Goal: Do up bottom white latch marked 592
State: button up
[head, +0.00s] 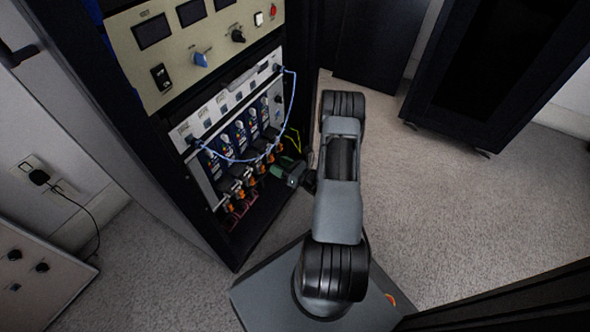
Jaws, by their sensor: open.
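A row of small modules with blue labels and orange and white parts (238,186) sits low in the black rack. The bottom white latch marked 592 cannot be picked out at this size, and no such marking is legible. My gripper (276,169) is at the right end of this row, in front of the rack's opening. Its jaws are open, small and dark in the picture. I cannot tell whether they touch anything. My gripper and wrist hide part of the row's right end.
A light blue cable (293,105) loops across the front of the modules. Yellow-green wires (293,140) hang beside my gripper. A beige panel (185,50) with knobs and screens is above. Dark cabinets (495,70) stand at the right; carpet (450,200) there is clear.

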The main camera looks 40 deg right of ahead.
jog(key=p+v, duration=0.1)
jog(key=v, duration=0.5)
jog(key=shift+s+d, duration=0.15)
jog(key=shift+s, duration=0.2)
jog(key=shift+p, duration=0.3)
